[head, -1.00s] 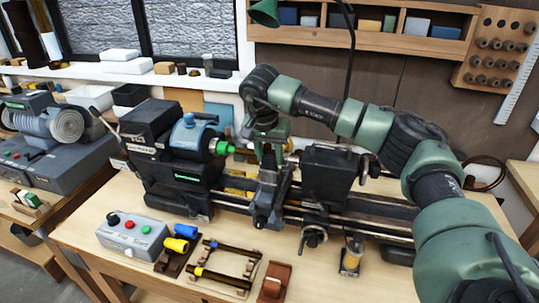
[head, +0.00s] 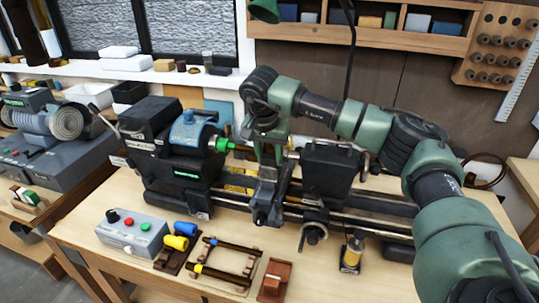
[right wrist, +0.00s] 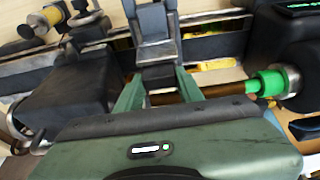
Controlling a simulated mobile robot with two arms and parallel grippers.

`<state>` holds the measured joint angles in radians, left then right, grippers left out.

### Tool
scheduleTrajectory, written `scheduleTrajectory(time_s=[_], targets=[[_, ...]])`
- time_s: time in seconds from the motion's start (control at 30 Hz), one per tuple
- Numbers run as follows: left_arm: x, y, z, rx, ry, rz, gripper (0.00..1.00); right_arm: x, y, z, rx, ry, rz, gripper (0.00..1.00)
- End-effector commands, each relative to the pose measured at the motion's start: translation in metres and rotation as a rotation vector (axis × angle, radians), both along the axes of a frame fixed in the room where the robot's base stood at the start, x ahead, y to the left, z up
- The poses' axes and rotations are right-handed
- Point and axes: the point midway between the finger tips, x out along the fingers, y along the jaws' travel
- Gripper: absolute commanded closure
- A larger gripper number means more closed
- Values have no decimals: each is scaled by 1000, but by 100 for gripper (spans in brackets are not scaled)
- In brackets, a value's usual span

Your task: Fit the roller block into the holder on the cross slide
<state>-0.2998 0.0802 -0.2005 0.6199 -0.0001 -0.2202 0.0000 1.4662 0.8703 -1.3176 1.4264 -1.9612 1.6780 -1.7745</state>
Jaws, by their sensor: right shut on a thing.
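My right gripper (head: 268,152) points down over the lathe between the green chuck collar and the tailstock. In the right wrist view its green fingers (right wrist: 160,95) are closed around a small piece, presumably the roller block, largely hidden by the fingers and gripper body. The cross slide (head: 265,207) stands on the rails below the gripper. Its grey upright holder (right wrist: 155,22) shows just beyond the fingertips in the right wrist view. Whether the held piece touches the holder cannot be told. My left gripper is not in view.
A brown rod (right wrist: 226,88) runs from the green collar (right wrist: 268,83) towards the fingers. The tailstock (head: 328,172) stands close on the right, the headstock (head: 180,150) on the left. A control box (head: 133,233) and a wooden frame (head: 222,262) lie in front.

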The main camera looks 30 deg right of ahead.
Motion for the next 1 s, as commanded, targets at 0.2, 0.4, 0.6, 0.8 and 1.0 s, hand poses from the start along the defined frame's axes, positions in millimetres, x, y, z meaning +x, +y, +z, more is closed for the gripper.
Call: scheduleTrajectory(time_s=[0.2,0.4,0.6,0.8,1.0], targets=[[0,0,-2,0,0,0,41,0,0,-3,0,-1,0,100],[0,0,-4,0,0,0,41,0,0,-6,0,-2,-1,100],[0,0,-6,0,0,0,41,0,0,-9,0,-1,0,100],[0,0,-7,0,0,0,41,0,0,-12,0,-1,0,100],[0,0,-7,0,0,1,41,0,0,-13,1,-1,0,38]])
